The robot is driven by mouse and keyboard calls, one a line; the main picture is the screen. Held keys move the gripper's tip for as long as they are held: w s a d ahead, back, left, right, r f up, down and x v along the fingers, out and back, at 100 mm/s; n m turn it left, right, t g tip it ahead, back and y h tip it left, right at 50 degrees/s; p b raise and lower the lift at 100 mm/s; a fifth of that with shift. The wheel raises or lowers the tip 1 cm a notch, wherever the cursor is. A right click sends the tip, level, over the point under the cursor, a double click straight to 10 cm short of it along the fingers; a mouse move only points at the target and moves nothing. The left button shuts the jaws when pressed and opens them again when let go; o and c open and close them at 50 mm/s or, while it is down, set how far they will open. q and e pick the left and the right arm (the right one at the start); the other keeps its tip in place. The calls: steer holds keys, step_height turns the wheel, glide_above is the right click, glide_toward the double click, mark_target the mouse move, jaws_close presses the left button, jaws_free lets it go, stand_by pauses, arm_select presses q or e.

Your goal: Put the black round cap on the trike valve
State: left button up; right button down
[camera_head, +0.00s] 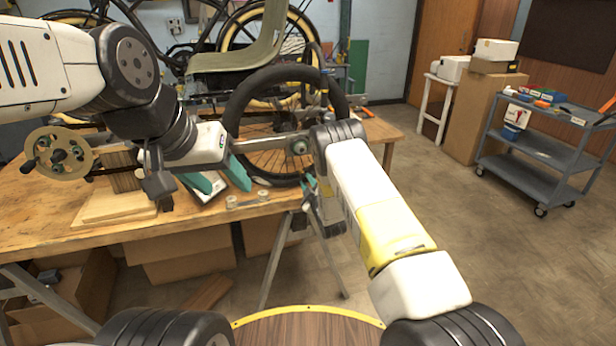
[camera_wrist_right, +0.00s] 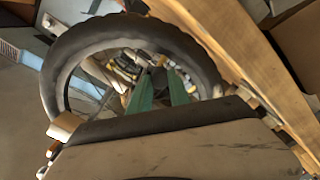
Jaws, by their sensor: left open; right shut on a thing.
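I cannot make out the valve.
The wooden table (camera_head: 110,235) holds a wooden block (camera_head: 123,170), a pulley-like disc (camera_head: 60,155) and small rolls (camera_head: 233,202) near its front edge. A metal stand leg (camera_head: 272,262) is below the wheel. A grey cart (camera_head: 530,140) stands right, with open floor before it.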

steer(key=shift+x, duration=0.85)
steer(key=c, duration=1.1)
jaws_free()
steer(key=shift+c, duration=0.2)
steer(key=shift+s, duration=0.1)
steer(key=v, duration=0.7)
steer(key=shift+s, duration=0.3)
steer(key=shift+d, duration=0.15)
